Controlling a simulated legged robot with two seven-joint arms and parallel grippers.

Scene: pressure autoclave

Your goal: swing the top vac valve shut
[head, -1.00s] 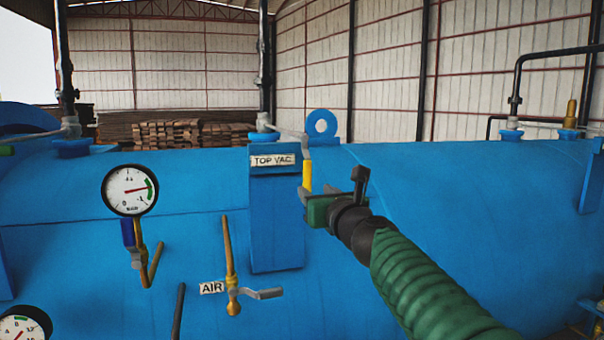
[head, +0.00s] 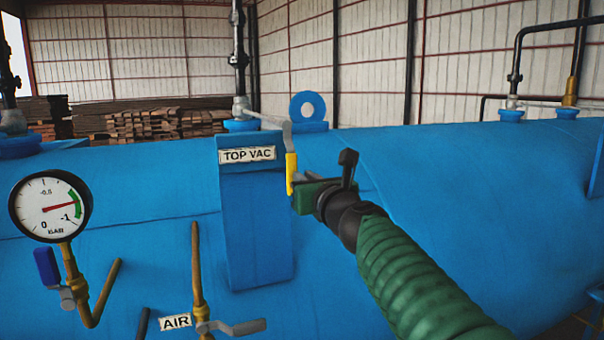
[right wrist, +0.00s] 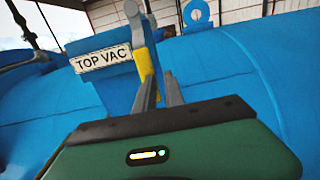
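The top vac valve's lever has a grey arm and a yellow grip (head: 291,172). It hangs down beside the blue post with the TOP VAC label (head: 248,154). The grip also shows in the right wrist view (right wrist: 145,66), by the fingertips. My right gripper (head: 296,180) is at the lower end of the grip. In the right wrist view its two grey fingers (right wrist: 160,82) stand apart with a narrow gap, and the grip's lower end is partly hidden by the left finger. Contact is unclear. My left gripper is not in view.
A pressure gauge (head: 50,206) and an AIR valve lever (head: 237,327) are on the blue vessel (head: 420,165) at the left. A blue lifting ring (head: 309,107) stands on top behind the lever. The vessel surface right of my arm is clear.

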